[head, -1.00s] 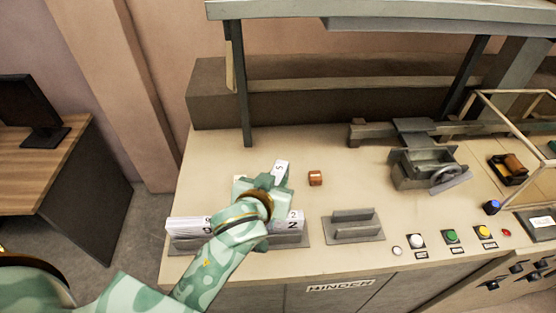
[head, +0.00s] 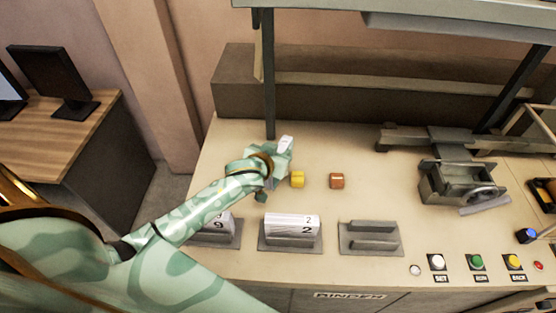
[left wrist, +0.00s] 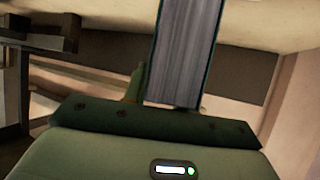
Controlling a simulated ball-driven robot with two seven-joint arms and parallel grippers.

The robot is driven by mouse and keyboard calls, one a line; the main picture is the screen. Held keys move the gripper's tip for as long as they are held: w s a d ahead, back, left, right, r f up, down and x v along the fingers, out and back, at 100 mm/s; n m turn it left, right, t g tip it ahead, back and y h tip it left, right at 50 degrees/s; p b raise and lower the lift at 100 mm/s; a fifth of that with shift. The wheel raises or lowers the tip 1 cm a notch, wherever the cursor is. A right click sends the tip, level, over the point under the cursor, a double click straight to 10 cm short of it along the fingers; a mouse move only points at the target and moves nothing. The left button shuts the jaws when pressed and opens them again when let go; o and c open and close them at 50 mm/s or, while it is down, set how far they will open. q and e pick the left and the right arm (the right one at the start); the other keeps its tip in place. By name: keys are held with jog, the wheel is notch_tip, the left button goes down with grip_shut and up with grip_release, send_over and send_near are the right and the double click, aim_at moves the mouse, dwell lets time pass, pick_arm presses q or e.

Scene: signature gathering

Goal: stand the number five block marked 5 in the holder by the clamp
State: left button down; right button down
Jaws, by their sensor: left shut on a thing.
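My left gripper (head: 276,158) is shut on a white block (head: 285,144) and holds it over the back left of the bench, behind the holders. The number on the block cannot be read now. In the left wrist view the block (left wrist: 185,55) shows as a grey slab between the fingers. An empty grey holder (head: 370,248) with two upright walls stands at the front middle. The clamp (head: 458,186), a grey vise-like device with a wheel, stands behind it to the right. My right gripper is not in view.
A holder (head: 290,245) with white blocks marked 2 stands left of the empty one. Another holder (head: 218,240) with a 9 block is partly behind my arm. Buttons (head: 478,262) line the front right.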

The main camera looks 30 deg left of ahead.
pick_arm(q)
jog(key=f, duration=0.3)
jog(key=shift+w+a+f, duration=0.2)
jog(key=shift+a+f, duration=0.05)
jog(key=shift+f, duration=0.1)
jog(key=c, duration=1.1)
grip_release()
jog(key=shift+f, duration=0.1)
